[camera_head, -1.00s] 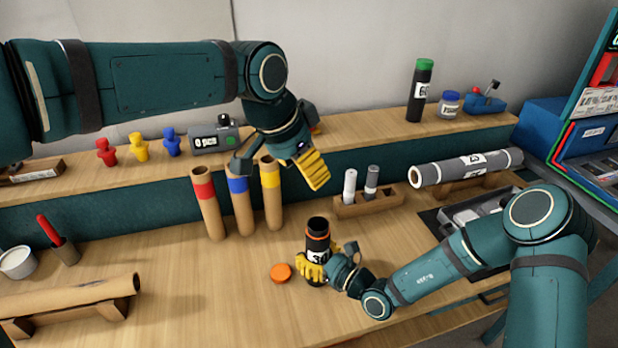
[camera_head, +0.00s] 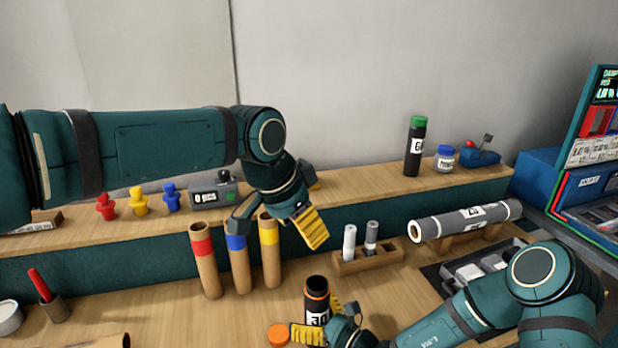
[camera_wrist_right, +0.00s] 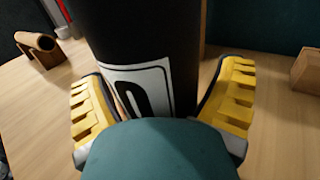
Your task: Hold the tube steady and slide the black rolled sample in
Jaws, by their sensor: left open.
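A black tube (camera_head: 317,292) with an orange rim and a white number label stands upright on the bench, its open mouth dark inside. It fills the middle of the right wrist view (camera_wrist_right: 140,35). My right gripper (camera_head: 322,318) has its yellow fingers on either side of it; in the wrist view narrow gaps show beside the fingers, so it looks open around the tube. An orange cap (camera_head: 279,335) lies beside the tube. My left gripper (camera_head: 276,238) is open and empty, above and left of the tube. I cannot make out a separate black rolled sample.
Tubes with red (camera_head: 203,250), blue (camera_head: 239,265) and yellow (camera_head: 270,262) bands stand near my left gripper. A wooden block (camera_head: 350,264) holds a white and a grey roll. A large grey roll (camera_head: 466,220) lies on a stand at right. A green-capped black bottle (camera_head: 415,150) stands on the shelf.

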